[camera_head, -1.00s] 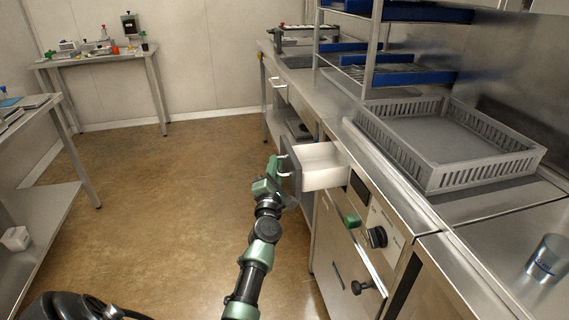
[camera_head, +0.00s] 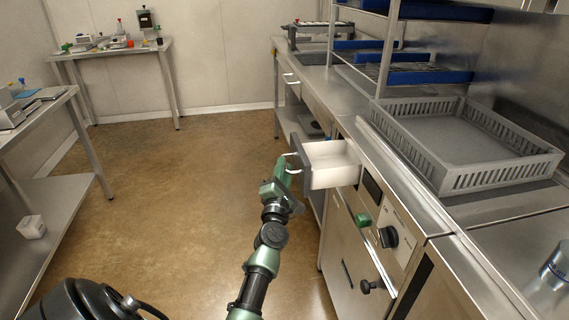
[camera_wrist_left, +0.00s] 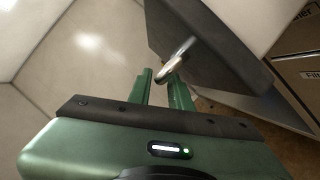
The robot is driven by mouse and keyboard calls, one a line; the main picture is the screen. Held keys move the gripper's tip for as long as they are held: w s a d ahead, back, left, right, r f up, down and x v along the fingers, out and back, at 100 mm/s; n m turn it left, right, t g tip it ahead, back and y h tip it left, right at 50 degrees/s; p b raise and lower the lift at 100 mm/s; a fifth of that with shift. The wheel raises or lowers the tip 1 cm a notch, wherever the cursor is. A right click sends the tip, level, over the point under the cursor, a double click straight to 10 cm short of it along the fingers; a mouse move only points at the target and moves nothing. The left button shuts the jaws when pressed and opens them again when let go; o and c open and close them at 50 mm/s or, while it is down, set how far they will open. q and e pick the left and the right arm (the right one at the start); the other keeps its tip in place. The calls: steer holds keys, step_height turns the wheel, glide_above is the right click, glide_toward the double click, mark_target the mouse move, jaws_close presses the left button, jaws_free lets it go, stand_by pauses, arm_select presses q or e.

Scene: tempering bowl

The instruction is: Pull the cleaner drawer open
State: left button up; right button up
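A drawer with a dark front (camera_head: 302,167) and white inside (camera_head: 334,174) stands pulled out from the steel counter at centre right. It looks empty where I can see in. Its metal handle (camera_head: 294,162) is on the front and also shows in the left wrist view (camera_wrist_left: 180,55). My left gripper (camera_head: 284,166) is at this handle. In the left wrist view its two green fingers (camera_wrist_left: 160,85) stand close together with the handle's bent end between their tips. They look shut on it. My right gripper is out of view. The drawer's name label is not readable.
A knob (camera_head: 388,237) and a green switch (camera_head: 363,220) sit on the counter front beside the drawer. A grey crate (camera_head: 470,180) stands on the counter. Side tables stand at left and back. The brown floor (camera_head: 190,190) between is clear.

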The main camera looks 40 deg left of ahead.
arm_select(q)
steer(key=v, duration=0.5)
steer(key=shift+s+d, duration=0.15)
steer(key=shift+s, duration=0.1)
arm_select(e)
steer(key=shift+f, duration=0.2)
